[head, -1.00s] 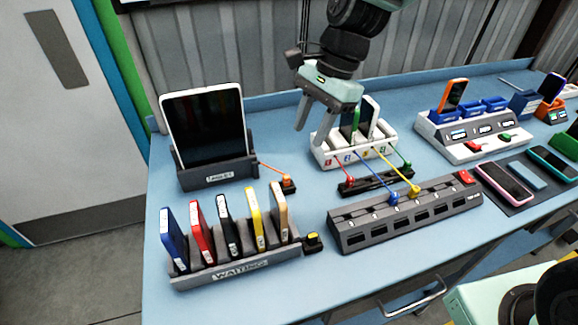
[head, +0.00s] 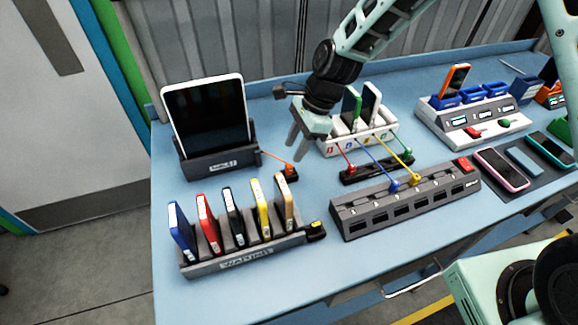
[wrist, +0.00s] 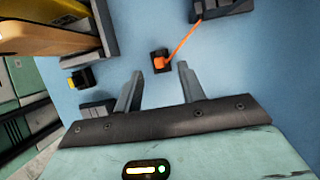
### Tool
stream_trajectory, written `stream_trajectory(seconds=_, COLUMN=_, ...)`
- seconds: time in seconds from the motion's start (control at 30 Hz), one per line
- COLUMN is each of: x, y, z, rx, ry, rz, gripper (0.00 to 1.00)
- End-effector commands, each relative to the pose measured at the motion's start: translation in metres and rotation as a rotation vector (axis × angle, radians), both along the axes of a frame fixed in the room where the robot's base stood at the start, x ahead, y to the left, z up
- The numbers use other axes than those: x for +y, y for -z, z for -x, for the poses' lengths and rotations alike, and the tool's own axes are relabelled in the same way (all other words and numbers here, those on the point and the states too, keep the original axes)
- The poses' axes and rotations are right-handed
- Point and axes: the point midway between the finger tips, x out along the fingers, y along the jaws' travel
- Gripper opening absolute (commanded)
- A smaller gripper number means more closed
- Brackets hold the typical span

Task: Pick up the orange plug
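The orange plug (head: 290,168) sits in a small black holder (head: 287,176) on the blue table, right of the tablet dock. Its orange cable runs left to the dock. In the wrist view the orange plug (wrist: 159,63) lies beyond my fingertips, slightly left of the middle of the gap. My gripper (head: 302,146) is open and empty, pointing down, above and close to the plug in the head view. In the wrist view both fingers of my gripper (wrist: 160,75) are apart with nothing between them; a space to the plug shows.
The tablet dock (head: 221,163) stands at left, with the rack of several coloured devices (head: 242,264) in front. A grey power strip (head: 405,212) and a white charging rack (head: 345,148) with red, blue, yellow and green cables are at right. Bare table lies around the plug holder.

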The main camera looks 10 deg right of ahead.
Motion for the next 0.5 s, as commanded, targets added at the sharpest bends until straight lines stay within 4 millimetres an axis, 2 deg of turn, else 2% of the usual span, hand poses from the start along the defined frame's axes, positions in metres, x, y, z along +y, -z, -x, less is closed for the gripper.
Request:
stream_trajectory(seconds=0.17, x=0.002, y=0.010, z=0.002, rx=0.003, ry=-0.001, rz=0.000, gripper=0.40)
stream_trajectory(seconds=0.5, x=0.011, y=0.048, z=0.006, rx=0.002, ry=-0.001, rz=-0.001, gripper=0.40)
